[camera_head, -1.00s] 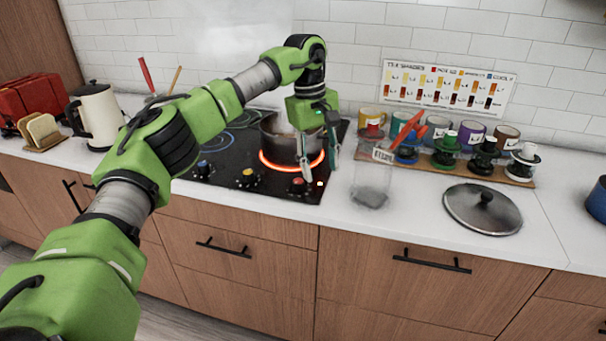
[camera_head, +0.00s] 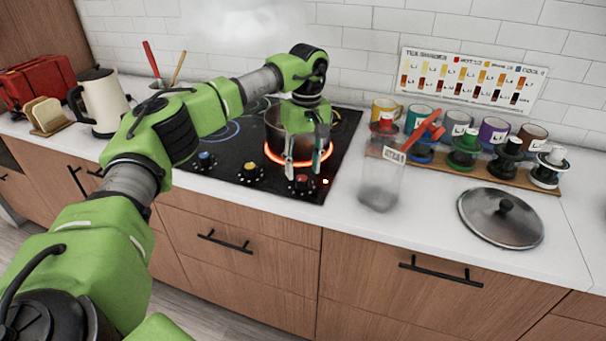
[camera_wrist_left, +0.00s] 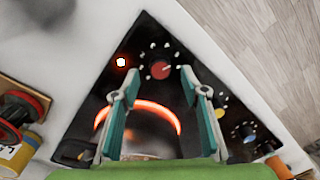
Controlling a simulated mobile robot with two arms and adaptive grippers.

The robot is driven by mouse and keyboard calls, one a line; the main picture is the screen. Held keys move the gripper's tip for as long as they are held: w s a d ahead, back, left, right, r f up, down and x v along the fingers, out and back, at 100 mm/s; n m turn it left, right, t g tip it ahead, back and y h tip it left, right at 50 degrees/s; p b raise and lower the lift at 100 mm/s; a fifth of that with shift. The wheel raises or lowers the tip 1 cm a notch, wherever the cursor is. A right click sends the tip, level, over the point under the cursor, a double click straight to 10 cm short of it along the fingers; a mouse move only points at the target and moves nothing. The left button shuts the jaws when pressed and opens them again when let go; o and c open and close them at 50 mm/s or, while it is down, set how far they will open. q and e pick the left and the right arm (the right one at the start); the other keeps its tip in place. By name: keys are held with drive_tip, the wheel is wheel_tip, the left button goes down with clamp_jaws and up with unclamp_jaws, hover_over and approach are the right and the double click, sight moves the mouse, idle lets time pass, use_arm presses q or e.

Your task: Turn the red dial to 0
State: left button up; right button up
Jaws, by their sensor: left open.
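The red dial (camera_head: 302,181) is at the front right corner of the black cooktop (camera_head: 226,180). In the left wrist view the red dial (camera_wrist_left: 160,69) lies just beyond the fingertips, roughly midway between them, with white marks around it. My left gripper (camera_head: 303,174) points down over the front of the cooktop, fingers apart, close to the dial. The left gripper also shows in the wrist view (camera_wrist_left: 159,84), open and empty. It does not appear to touch the dial. My right gripper is not in view.
A burner ring (camera_head: 270,158) glows orange under a pot (camera_head: 281,138) behind the gripper. A yellow dial (camera_head: 250,171) and a blue dial (camera_head: 206,160) sit to the left. A glass jar (camera_head: 380,187) and a lid (camera_head: 500,216) stand on the counter to the right.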

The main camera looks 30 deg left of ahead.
sight(302, 178)
use_arm(q)
wheel_tip(302, 178, down, 2)
drive_tip(key=shift+s+f, duration=0.1)
drive_tip(key=shift+f, duration=0.6)
drive_tip(key=c, duration=1.1)
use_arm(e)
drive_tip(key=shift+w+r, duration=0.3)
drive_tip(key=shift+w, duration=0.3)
